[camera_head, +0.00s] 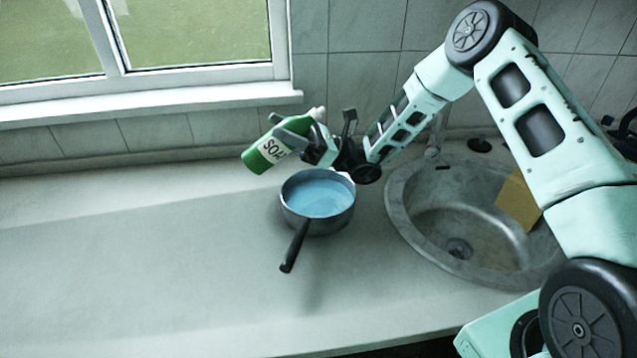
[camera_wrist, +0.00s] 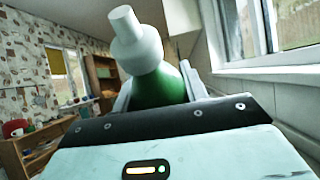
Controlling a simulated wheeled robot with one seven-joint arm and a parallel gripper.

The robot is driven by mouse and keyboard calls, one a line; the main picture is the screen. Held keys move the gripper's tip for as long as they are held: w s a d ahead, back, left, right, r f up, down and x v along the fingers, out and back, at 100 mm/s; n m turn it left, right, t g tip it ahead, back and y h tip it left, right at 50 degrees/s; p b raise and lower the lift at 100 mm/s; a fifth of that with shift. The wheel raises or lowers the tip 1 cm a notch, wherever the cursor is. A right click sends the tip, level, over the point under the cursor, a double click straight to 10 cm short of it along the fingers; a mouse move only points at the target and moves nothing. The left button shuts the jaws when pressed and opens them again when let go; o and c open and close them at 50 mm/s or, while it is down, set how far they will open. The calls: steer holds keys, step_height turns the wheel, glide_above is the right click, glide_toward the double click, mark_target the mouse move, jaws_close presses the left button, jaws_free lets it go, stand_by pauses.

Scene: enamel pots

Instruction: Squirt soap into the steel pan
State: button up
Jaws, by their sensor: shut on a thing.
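My gripper (camera_head: 302,138) is shut on a green soap bottle (camera_head: 262,156) with a white label and a white cap. The bottle is tilted, its cap end up to the right and its base down to the left. It is held above the counter, just behind and above the steel pan (camera_head: 331,221). In the wrist view the bottle (camera_wrist: 158,90) sits between the fingers with its white nozzle toward the camera. The pan stands upright on the counter, its dark handle pointing to the front left. Light blue liquid (camera_head: 318,197) shows inside it.
A round steel sink (camera_head: 408,228) is set into the counter (camera_head: 130,260) to the right of the pan. A tan sponge-like block (camera_head: 517,202) leans at its right side. The counter left of the pan is clear. A window sill (camera_head: 150,106) and tiled wall stand behind.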

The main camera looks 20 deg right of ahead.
mark_target(287, 119)
steer(key=shift+a+r+y+b, duration=0.2)
steer(key=shift+r+y+b, duration=0.45)
steer(key=shift+r+y, duration=0.25)
steer(key=shift+a+r+y+b, duration=0.15)
steer(key=shift+r+y+b, duration=0.45)
steer(key=shift+r+y, duration=0.3)
stand_by(4.2)
